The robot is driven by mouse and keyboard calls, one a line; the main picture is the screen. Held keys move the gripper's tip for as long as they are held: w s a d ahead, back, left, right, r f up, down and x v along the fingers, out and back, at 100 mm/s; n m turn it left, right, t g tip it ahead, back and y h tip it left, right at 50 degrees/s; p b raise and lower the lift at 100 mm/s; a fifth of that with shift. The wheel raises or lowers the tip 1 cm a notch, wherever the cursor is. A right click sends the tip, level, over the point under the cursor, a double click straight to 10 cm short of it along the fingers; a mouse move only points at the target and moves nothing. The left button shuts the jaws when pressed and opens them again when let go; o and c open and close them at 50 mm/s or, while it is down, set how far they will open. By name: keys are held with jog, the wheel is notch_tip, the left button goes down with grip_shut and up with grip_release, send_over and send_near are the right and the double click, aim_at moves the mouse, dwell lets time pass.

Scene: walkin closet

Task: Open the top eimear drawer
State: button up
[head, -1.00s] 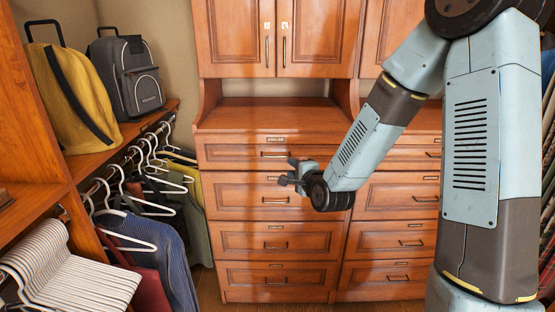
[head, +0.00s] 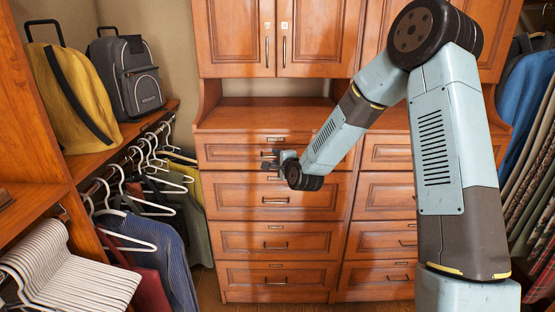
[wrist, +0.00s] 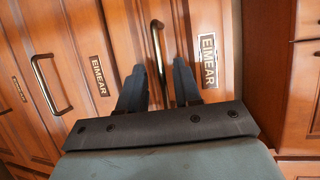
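The top eimear drawer (head: 225,151) is the upper wide front of the left drawer stack, under the counter, and appears shut. Its EIMEAR label (wrist: 208,61) and dark bar handle (wrist: 156,45) show in the wrist view. My gripper (head: 268,160) is at this drawer's front in the head view and hides most of the handle there. In the wrist view my gripper (wrist: 160,75) is open, with one finger on each side of the handle. I cannot tell whether the fingers touch it.
A second EIMEAR drawer (head: 235,190) with its own handle lies below, and more drawers are below and to the right. The counter (head: 250,117) above is bare. Hanging clothes (head: 165,240) and hangers stand at left, with a yellow bag (head: 70,95) and grey backpack (head: 128,75) above.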

jog(key=shift+w, duration=0.1)
jog(key=shift+c, duration=0.2)
grip_shut()
jog(key=shift+f, duration=0.15)
dwell(1.1)
